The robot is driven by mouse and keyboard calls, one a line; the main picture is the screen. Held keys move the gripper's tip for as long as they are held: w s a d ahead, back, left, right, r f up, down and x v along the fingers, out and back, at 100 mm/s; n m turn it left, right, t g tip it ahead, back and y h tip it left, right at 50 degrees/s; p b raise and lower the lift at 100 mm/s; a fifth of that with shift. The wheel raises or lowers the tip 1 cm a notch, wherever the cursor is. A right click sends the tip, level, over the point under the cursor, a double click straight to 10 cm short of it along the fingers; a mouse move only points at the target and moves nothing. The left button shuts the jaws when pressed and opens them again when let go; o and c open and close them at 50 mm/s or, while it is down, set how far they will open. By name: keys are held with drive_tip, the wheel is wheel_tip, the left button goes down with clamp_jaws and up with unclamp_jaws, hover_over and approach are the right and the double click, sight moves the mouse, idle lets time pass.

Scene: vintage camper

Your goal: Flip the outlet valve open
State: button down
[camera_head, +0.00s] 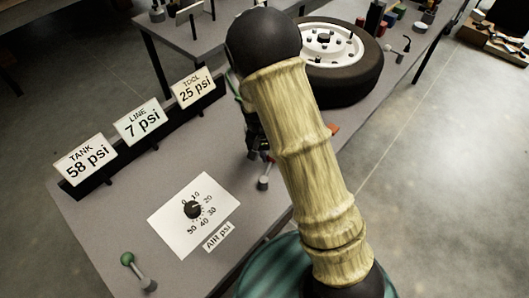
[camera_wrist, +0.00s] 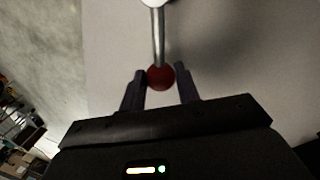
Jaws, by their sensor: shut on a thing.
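A valve lever shows in the wrist view as a grey metal rod (camera_wrist: 158,38) with a round red knob (camera_wrist: 160,77) at its end. The rod runs up to a pale round pivot (camera_wrist: 155,2) at the top edge. My gripper (camera_wrist: 161,74) has its two dark fingers on either side of the red knob and is shut on it. In the head view my arm hides most of the gripper and the red knob. A small grey metal fitting (camera_head: 263,183) stands on the table just below the gripper. A second lever with a green knob (camera_head: 127,258) is at the table's front left.
Signs on the table read TANK 58 psi (camera_head: 86,160), LINE 7 psi (camera_head: 143,122) and IDOL 25 psi (camera_head: 194,87). A dial (camera_head: 193,210) marked AIR psi lies in front. A wheel (camera_head: 335,60) lies behind my arm.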

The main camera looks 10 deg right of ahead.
drive_tip(key=shift+s+d+m, duration=0.35)
drive_tip(key=shift+d+m, duration=0.25)
drive_tip(key=shift+m, duration=0.4)
drive_tip(key=shift+g, duration=0.3)
drive_tip(key=c, duration=1)
unclamp_jaws()
drive_tip(key=shift+c, duration=0.2)
drive_tip(key=shift+r, duration=0.1)
drive_tip(key=v, duration=1.7)
drive_tip(key=shift+s+d+r+p, duration=0.15)
drive_tip(key=shift+r+p, duration=0.05)
drive_tip(key=shift+p, duration=0.1)
drive_tip(key=s+d+r+n+t+y+p, duration=0.2)
drive_tip(key=s+d, duration=0.6)
drive_tip(key=s, duration=0.5)
drive_tip(key=n+t+p, duration=0.1)
drive_tip(key=n, duration=0.1)
drive_tip(key=shift+d+r+n+t+p, duration=0.3)
drive_tip(key=shift+d+p, duration=0.05)
drive_tip(key=shift+p, duration=0.05)
